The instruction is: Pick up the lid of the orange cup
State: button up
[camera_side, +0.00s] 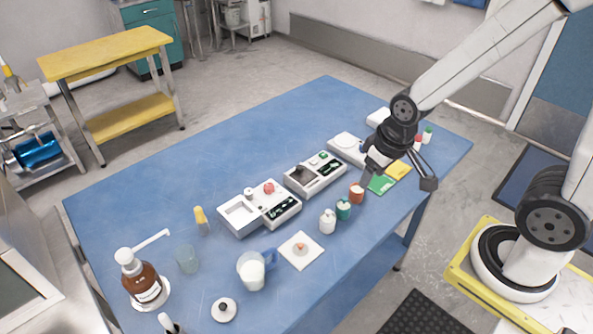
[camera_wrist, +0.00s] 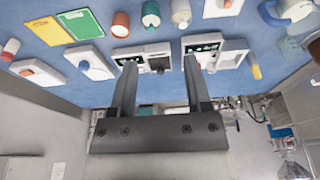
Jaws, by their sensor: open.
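The small orange cup (camera_side: 357,193) stands on the blue table at the right end of a row of small cups. It also shows near the top of the wrist view (camera_wrist: 121,22). Its lid is too small to tell apart clearly from the cup. My gripper (camera_side: 402,174) is above the table, up and to the right of the cup in the side view. In the wrist view my gripper (camera_wrist: 160,64) has its two fingers apart with nothing held between them. The orange cup lies beyond the left fingertip there, apart from it.
A green cup (camera_side: 343,209) and a white cup (camera_side: 327,224) stand beside the orange cup. Green (camera_side: 382,184) and yellow (camera_side: 399,170) cards lie to its right. A white square plate (camera_side: 301,250) lies in front.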

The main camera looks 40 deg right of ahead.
jog(key=m, duration=0.1)
jog(key=m+g+y, duration=0.3)
jog(key=m+y, duration=0.2)
jog(key=m, duration=1.2)
send_near(302, 243)
jog(key=shift+s+a+f, duration=0.35)
jog(key=shift+a+f, duration=0.1)
jog(key=shift+f, duration=0.15)
jog(key=shift+a+f+h, duration=0.15)
jog(key=shift+a+f, duration=0.1)
jog(key=shift+f, duration=0.3)
jog(key=shift+a+f+h, duration=0.15)
jog(key=shift+a+f, duration=0.1)
jog(key=shift+f, duration=0.35)
jog(key=shift+f, duration=0.15)
jog(key=shift+w+x, duration=0.15)
jog(key=shift+x, duration=1.05)
jog(key=shift+w+x, duration=0.1)
jog(key=shift+x, duration=1.1)
grip_shut()
